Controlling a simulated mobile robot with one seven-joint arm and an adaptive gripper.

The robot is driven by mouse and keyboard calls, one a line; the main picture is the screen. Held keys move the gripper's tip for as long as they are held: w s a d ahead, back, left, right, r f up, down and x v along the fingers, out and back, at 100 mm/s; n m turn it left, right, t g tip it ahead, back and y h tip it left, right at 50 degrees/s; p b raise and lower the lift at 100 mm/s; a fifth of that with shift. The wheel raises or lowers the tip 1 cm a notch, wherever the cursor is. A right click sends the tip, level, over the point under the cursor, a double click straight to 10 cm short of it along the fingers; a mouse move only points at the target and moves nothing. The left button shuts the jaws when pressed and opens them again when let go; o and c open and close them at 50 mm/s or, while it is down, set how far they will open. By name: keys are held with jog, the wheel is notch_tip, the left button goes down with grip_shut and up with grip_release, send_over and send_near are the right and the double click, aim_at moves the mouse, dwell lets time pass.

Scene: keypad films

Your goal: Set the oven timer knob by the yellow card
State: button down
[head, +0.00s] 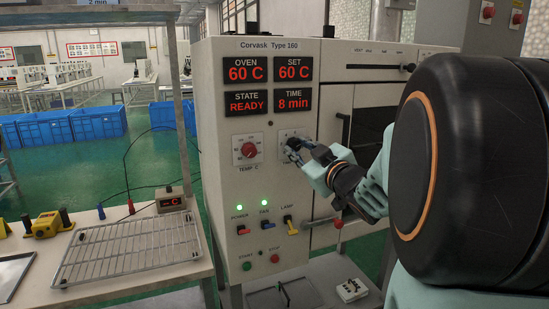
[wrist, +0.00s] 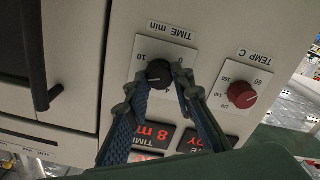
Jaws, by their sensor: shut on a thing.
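The oven panel (head: 215,150) carries red displays: OVEN 60 C, SET 60 C, STATE READY and TIME 8 min. The black timer knob (wrist: 158,73) sits on a white plate marked TIME min in the wrist view, where the panel appears upside down. My gripper (wrist: 157,82) has one finger at each side of this knob and is shut on it. In the head view my gripper (head: 293,147) hides most of the knob and its scale. A bluish card (head: 97,3) reading "2 min" is cut by the top edge. I cannot make out a yellow card.
The red TEMP C knob (head: 249,150) is close left of the timer plate. Below are the POWER, FAN and LAMP switches (head: 265,228) and the START and STOP buttons (head: 261,262). A wire rack (head: 128,250) lies on the left bench.

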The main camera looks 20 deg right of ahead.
jog(key=shift+n, duration=0.4)
jog(key=c, duration=1.7)
grip_release()
jog(key=shift+r, duration=0.1)
